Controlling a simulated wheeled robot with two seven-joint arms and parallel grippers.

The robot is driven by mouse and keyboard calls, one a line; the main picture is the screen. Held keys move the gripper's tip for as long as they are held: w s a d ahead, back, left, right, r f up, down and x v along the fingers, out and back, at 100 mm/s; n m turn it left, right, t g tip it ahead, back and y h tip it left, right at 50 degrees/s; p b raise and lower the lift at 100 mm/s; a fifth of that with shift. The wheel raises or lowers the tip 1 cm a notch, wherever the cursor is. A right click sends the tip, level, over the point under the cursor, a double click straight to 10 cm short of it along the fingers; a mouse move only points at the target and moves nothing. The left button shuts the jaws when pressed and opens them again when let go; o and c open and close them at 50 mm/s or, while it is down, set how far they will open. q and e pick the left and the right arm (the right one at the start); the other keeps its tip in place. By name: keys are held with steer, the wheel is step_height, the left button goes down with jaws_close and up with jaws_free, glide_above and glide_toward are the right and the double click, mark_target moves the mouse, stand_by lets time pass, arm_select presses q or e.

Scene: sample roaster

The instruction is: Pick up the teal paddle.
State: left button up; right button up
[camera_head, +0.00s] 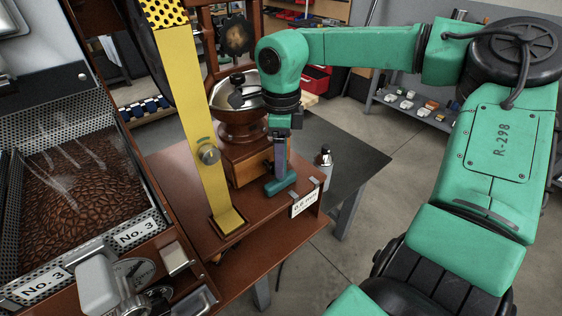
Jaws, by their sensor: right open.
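The teal paddle (281,185) is at the right front corner of the brown bench top (262,209), behind the small white label card. Only its short, thick teal part shows clearly. My right gripper (281,160) points down right above it, its greyish-purple finger reaching close to the teal part. The gripper is open. Whether a finger touches the paddle cannot be told from this view, and the gap between the fingers is hidden. My left gripper is not in view.
A yellow post (196,120) stands left of the gripper. A grinder with a metal bowl (232,92) stands behind it. A bottle (323,163) is to the right, on a dark table (362,160). A bin of brown beans (75,205) is at left.

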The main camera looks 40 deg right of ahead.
jaws_close()
